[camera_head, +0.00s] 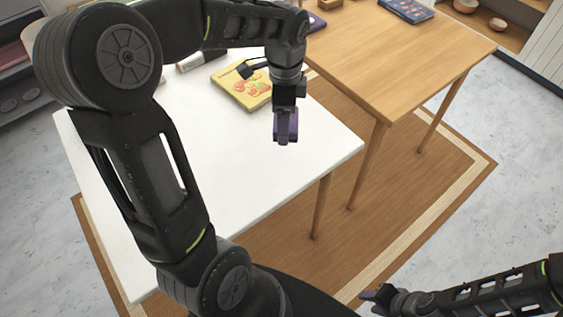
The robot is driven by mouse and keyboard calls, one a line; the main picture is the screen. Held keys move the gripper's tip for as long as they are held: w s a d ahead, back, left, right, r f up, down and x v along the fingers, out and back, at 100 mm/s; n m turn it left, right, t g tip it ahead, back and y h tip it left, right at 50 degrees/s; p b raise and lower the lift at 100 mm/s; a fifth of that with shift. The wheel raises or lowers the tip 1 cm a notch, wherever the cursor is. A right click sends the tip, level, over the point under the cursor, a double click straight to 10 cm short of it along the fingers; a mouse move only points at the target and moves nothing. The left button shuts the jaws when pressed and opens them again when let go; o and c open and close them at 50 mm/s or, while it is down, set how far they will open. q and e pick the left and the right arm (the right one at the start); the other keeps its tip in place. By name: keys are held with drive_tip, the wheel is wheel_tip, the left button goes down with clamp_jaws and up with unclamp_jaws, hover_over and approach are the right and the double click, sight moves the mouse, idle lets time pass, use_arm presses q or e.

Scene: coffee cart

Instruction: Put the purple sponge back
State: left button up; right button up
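My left arm arches over the white table (330,150). Its gripper (287,108) points down near the table's right edge. The purple sponge (286,128) is at its fingertips and appears gripped, held over the white tabletop; the fingers mostly hide behind it. My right gripper (375,296) is low at the bottom right, away from the tables. Its fingers are small and dark, so their opening is unclear.
A yellow board with food pictures (243,88) lies on the white table. A wooden table (410,60) adjoins behind, with a purple item (316,23) and a blue item (406,10) on it. Shelves with bowls (497,24) stand at the upper right. The white table's front is clear.

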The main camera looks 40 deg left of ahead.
use_arm(q)
drive_tip(key=shift+s+a+f+m, duration=0.2)
drive_tip(key=shift+s+a+m, duration=0.1)
drive_tip(key=shift+s+m, duration=0.15)
hover_over(280, 155)
drive_tip(key=shift+f, duration=3.15)
drive_tip(key=shift+f, duration=1.85)
drive_tip(key=shift+b, duration=0.3)
